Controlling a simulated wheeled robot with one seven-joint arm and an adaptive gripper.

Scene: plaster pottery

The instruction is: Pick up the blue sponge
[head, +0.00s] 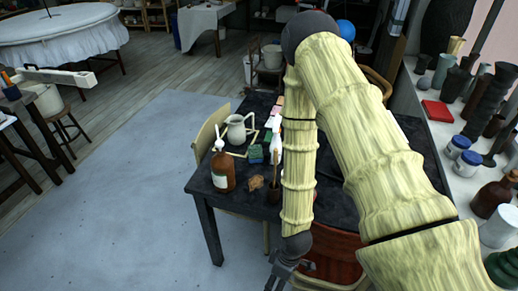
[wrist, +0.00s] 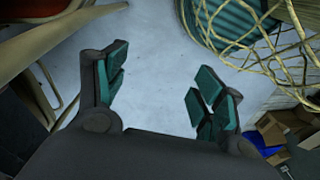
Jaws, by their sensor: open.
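Small blue-green blocks lie on the dark table (head: 232,203) in the head view. One of them, at the near side of the group, looks like the blue sponge (head: 256,153), though it is too small to be sure. My gripper (wrist: 160,88) is open and empty, with teal pads apart and bare floor between them. In the head view my gripper (head: 278,276) hangs low beyond the table's near edge, well away from the sponge. The wrist view does not show the sponge.
A brown bottle (head: 222,170), a white pitcher (head: 237,129) and a brown lump (head: 256,183) stand near the sponge. A red-seated chair (head: 338,256) is at the table's near side. My arm hides much of the tabletop. A wire basket (wrist: 245,30) and cardboard boxes (wrist: 272,130) are near my gripper.

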